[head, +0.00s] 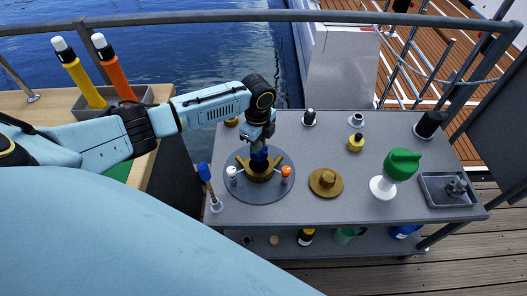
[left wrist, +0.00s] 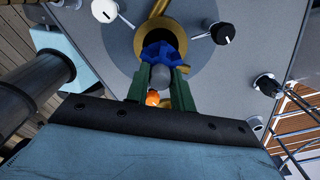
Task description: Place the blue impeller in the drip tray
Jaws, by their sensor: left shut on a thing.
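My left gripper (head: 260,146) points down over the round dark grey plate (head: 277,193) on the table. It is shut on the blue impeller (head: 259,157), which also shows between the green fingers in the left wrist view (left wrist: 162,53). The impeller is at the mouth of a brass housing (head: 260,176); I cannot tell how far inside it sits. The drip tray (head: 431,187) is a shallow grey tray at the table's right end, with a dark grey part (head: 456,187) in it. My right gripper is out of view.
A white-headed knob (head: 232,171) and an orange-headed knob (head: 286,171) flank the housing. Between it and the tray stand a brass flanged part (head: 326,182) and a green-and-white funnel-like item (head: 401,166). A blue-handled tool (head: 206,176) stands at the table's left edge.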

